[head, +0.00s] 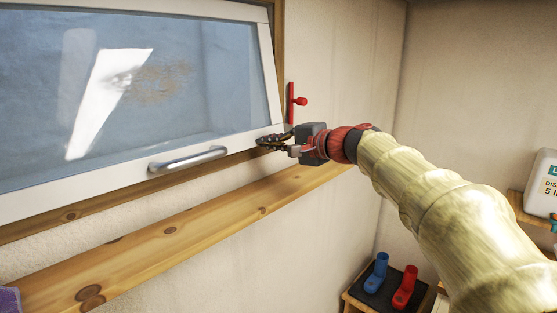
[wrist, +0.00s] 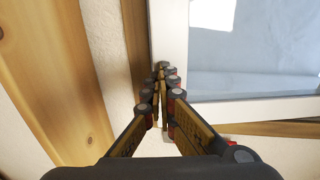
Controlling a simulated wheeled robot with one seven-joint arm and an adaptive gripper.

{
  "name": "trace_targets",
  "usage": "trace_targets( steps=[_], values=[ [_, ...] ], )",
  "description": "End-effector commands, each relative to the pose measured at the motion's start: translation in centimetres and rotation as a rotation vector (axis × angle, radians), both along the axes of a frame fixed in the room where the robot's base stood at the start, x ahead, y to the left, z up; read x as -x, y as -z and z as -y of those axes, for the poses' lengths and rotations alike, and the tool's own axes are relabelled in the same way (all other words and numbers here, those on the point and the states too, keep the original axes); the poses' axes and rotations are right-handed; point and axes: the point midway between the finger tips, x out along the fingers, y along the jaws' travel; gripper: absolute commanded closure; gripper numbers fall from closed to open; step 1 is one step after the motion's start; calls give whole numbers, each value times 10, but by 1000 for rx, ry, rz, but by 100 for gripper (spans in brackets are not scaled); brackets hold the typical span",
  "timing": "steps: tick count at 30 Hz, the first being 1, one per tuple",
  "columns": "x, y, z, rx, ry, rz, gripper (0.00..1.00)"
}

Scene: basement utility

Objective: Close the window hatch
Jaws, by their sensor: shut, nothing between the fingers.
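The window hatch (head: 255,70) has a white frame around a bluish pane and fills the upper left of the head view. Its lower edge looks tilted out from the wooden surround. A metal bar handle (head: 188,159) is on its lower rail. My gripper (head: 262,142) is at the hatch's lower right corner, with its fingers shut and empty. In the wrist view my fingertips (wrist: 161,70) are together beside the edge of the white frame (wrist: 172,45). I cannot tell whether they touch it.
A wooden sill (head: 180,225) runs below the hatch. A red fixture (head: 292,103) with a knob is on the wall right of it. A blue boot (head: 377,272) and a red boot (head: 405,288) stand low at right. A white jug (head: 543,185) is at the right edge.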

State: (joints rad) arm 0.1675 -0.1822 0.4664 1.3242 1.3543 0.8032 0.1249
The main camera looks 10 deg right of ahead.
Motion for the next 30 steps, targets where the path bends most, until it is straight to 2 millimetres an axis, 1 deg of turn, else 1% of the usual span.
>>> trace_targets(
  steps=[1,6,12,30],
  values=[
    [-4,7,-3,-8,-1,11,100],
    [-15,8,-11,-30,-1,41,100],
    [-21,7,-16,-45,0,62,100],
    [-24,6,-17,-50,0,69,100]
  ],
)
